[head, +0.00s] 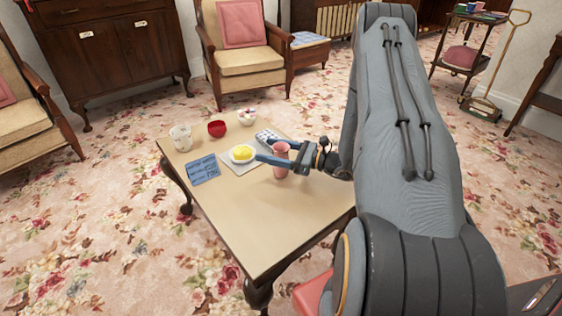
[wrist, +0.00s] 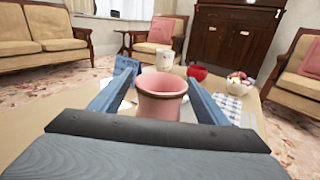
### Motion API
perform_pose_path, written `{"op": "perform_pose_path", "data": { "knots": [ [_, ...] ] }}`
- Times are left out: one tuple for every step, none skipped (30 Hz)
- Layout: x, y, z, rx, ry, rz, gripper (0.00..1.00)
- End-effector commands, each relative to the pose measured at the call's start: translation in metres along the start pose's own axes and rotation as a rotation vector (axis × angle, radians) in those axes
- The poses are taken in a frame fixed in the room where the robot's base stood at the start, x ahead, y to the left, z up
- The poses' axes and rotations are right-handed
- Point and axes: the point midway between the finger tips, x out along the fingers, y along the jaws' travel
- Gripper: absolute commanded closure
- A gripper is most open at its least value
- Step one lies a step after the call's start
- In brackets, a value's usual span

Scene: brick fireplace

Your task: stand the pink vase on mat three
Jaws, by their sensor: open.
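The pink vase (head: 281,160) stands upright near the right side of the low table (head: 255,215). In the wrist view the vase (wrist: 163,98) shows its open rim between the two blue fingers of my gripper (wrist: 160,74). In the head view my gripper (head: 262,149) reaches in from the right, low over the table, with a finger on either side of the vase. The fingers are open; whether either touches the vase is unclear. A pale mat (head: 234,170) lies under a saucer with a yellow item. No mat number is readable.
A blue card with writing (head: 203,169), a white cup (head: 181,138), a red bowl (head: 217,128), a filled white bowl (head: 247,117) and a checkered cloth (head: 266,136) occupy the table's far part. The near part is bare. Armchairs stand beyond.

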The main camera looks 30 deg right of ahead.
Motion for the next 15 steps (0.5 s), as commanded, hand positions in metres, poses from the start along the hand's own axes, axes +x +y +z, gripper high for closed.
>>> {"op": "perform_pose_path", "data": {
  "knots": [
    [0.0011, -0.0001, 0.0, 0.0, 0.0, 0.0, 0.31],
    [0.0013, -0.0001, 0.0001, 0.0, 0.0, 0.0, 0.31],
    [0.0012, -0.0002, 0.0001, 0.0, 0.0, -0.001, 0.31],
    [0.0011, -0.0002, 0.0001, 0.0, 0.0, -0.001, 0.31],
    [0.001, -0.0002, 0.0001, 0.0, 0.0, -0.001, 0.31],
    [0.001, -0.0002, 0.0001, 0.0, 0.0, -0.001, 0.31],
    [0.001, -0.0001, 0.0001, 0.0, 0.0, 0.0, 0.33],
    [0.001, -0.0001, 0.0001, 0.0, 0.0, 0.0, 0.38],
    [0.0009, -0.0001, 0.0001, 0.0, 0.0, 0.0, 0.45],
    [0.0009, -0.0001, 0.0, 0.0, 0.0, 0.0, 0.5],
    [0.0009, -0.0001, 0.0, 0.0, 0.0, 0.0, 0.55],
    [0.0009, -0.0001, 0.0, 0.0, 0.0, 0.0, 0.62],
    [0.0009, -0.0001, 0.0, 0.0, 0.0, 0.0, 0.67],
    [0.0008, -0.0001, 0.0, 0.0, 0.0, 0.0, 0.72],
    [0.0008, 0.0, 0.0, 0.0, 0.001, 0.0, 0.79]
  ]
}}
